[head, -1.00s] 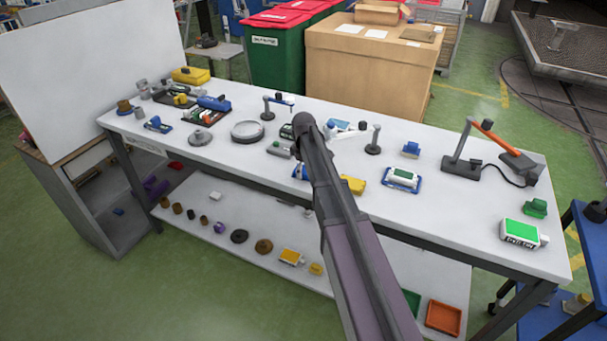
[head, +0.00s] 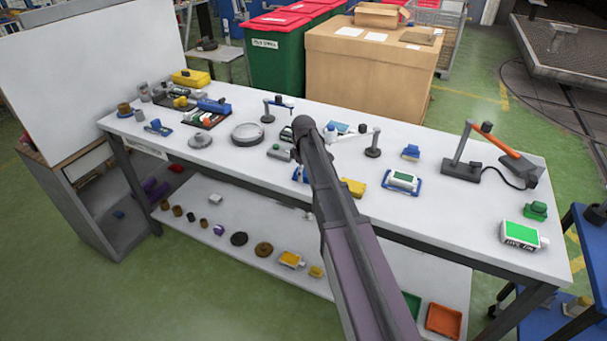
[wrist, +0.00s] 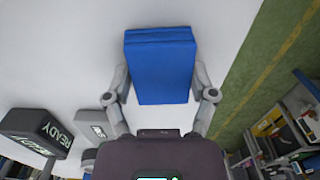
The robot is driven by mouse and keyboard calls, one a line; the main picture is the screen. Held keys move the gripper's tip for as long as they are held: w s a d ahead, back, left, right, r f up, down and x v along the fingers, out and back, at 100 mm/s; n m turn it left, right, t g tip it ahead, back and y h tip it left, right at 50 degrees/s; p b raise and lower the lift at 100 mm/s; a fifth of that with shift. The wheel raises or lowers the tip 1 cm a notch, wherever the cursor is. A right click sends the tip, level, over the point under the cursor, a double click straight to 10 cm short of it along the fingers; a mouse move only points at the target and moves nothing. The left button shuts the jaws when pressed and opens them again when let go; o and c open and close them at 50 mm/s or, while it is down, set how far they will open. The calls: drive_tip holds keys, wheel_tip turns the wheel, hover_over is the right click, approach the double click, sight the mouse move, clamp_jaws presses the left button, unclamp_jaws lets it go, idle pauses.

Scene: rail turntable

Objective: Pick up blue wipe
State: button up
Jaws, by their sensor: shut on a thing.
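The blue wipe (wrist: 160,66) is a folded, deep-blue rectangular block in the upper middle of the wrist view. My gripper (wrist: 162,74) is shut on it, with one finger against its left side and one against its right side. White tabletop surrounds it in that view; I cannot tell whether it touches the table. In the head view, my arm covers the gripper, and a small blue patch (head: 299,174) shows just left of the arm.
A dark box marked READY (wrist: 38,132) stands left of my gripper in the wrist view. In the head view, a yellow block (head: 353,187) and a blue-rimmed tray (head: 388,185) lie right of my arm on the white table (head: 455,215). An orange-armed lamp (head: 480,150) stands farther right.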

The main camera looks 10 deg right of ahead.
drive_tip(key=shift+r, duration=0.2)
wheel_tip(320, 180, up, 4)
drive_tip(key=p, duration=0.4)
drive_tip(key=shift+f, duration=0.15)
drive_tip(key=s, duration=1)
drive_tip(key=s+r+p, duration=0.1)
drive_tip(key=s, duration=0.5)
drive_tip(key=shift+a, duration=0.2)
drive_tip(key=shift+o, duration=1.4)
drive_tip(key=c, duration=0.4)
